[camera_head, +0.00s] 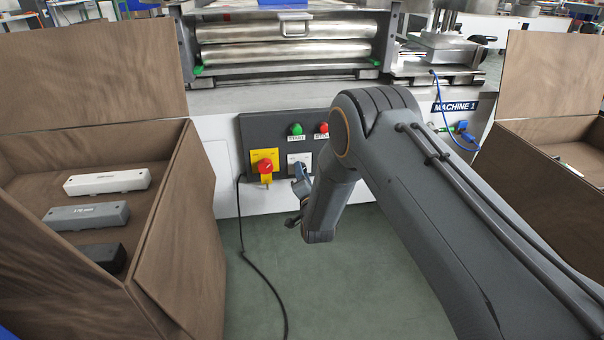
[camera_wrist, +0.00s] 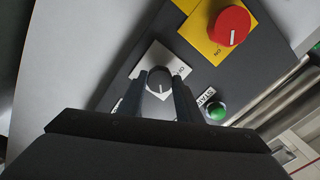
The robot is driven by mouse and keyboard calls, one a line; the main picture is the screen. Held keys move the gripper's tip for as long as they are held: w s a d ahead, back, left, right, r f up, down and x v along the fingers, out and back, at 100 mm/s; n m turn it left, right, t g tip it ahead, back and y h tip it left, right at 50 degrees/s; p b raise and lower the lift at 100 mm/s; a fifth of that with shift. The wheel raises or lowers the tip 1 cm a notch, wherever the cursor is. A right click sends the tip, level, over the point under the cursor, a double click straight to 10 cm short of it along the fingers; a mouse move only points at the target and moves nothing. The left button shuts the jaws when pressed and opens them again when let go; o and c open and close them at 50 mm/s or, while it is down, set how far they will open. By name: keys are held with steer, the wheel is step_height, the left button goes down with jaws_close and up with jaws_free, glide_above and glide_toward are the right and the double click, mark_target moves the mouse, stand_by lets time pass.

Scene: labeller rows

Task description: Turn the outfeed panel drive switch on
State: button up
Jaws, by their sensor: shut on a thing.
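A dark grey panel (camera_head: 250,132) is on the front of the machine. It bears a small silver plate (camera_head: 299,159) with a dark rotary switch, seen in the wrist view (camera_wrist: 159,84). A light pointer line shows on the switch, toward the lower side of that picture. Lettering on the plate is partly hidden and too small to read surely. My gripper (camera_wrist: 160,86) has one finger on each side of the switch and is shut on it. In the head view, my gripper (camera_head: 301,185) is at the panel's lower part, partly hidden by my arm.
A red knob (camera_head: 265,167) on a yellow plate is left of the switch. A green button (camera_head: 296,129) and red button (camera_head: 321,127) are above. A brown box (camera_head: 180,215) with several bars stands left, another (camera_head: 560,160) right. A black cable (camera_head: 249,262) crosses the floor.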

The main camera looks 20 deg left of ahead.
steer(key=shift+f, duration=0.1)
steer(key=o, duration=1)
steer(key=shift+o, duration=0.2)
steer(key=shift+s, duration=0.1)
steer(key=p+v, duration=0.3)
steer(key=v, duration=0.4)
steer(key=shift+s, duration=0.3)
steer(key=shift+d, duration=0.15)
